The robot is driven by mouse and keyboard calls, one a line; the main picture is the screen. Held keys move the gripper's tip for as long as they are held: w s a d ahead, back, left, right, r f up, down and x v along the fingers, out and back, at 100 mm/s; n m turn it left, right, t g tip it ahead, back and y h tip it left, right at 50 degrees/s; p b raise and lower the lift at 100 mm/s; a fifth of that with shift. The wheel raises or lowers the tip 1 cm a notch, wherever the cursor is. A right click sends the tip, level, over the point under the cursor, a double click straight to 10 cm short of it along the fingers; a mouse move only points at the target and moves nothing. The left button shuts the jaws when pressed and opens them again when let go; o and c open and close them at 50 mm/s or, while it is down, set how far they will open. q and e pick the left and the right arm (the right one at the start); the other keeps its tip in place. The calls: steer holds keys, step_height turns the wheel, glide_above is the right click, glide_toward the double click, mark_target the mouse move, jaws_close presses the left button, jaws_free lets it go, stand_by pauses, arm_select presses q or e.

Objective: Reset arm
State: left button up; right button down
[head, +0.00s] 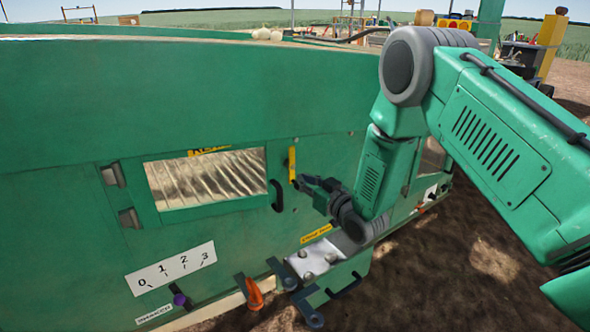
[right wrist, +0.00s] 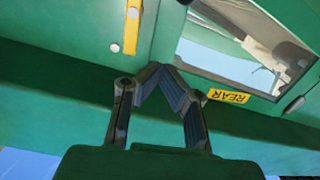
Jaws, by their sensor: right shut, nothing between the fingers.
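My right arm comes in from the right in the head view. My right gripper (head: 308,184) is beside the green machine wall (head: 230,90), just right of and below a yellow latch handle (head: 292,163). In the right wrist view, the gripper (right wrist: 160,72) has its fingers angled in to meet at the tips, with nothing between them. The yellow handle (right wrist: 132,28) stands apart from the fingertips there. I cannot tell whether any finger touches the wall. My left gripper is out of view.
A hinged window door (head: 205,176) with a black handle (head: 276,196) looks closed. A 0-to-3 scale plate (head: 172,268), an orange lever (head: 254,293) and a metal bracket (head: 314,262) are low on the wall. Bare soil (head: 440,270) is open at the right.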

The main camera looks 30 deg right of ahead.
steer(key=s+a+f+g+h+p, duration=0.1)
steer(key=s+a+f+g+p, duration=0.25)
steer(key=s+f, duration=0.35)
steer(key=s+a+f+g+p, duration=0.2)
steer(key=s+f+g, duration=0.25)
steer(key=s, duration=0.45)
steer(key=s+a+f+g+h+p, duration=0.1)
steer(key=s+g, duration=0.8)
steer(key=s, duration=1.7)
steer(key=shift+s+a+f+m+p, duration=0.4)
steer(key=shift+a+f+p, duration=0.35)
steer(key=shift+a+p, duration=0.35)
steer(key=shift+w+d, duration=0.1)
steer(key=shift+w, duration=0.1)
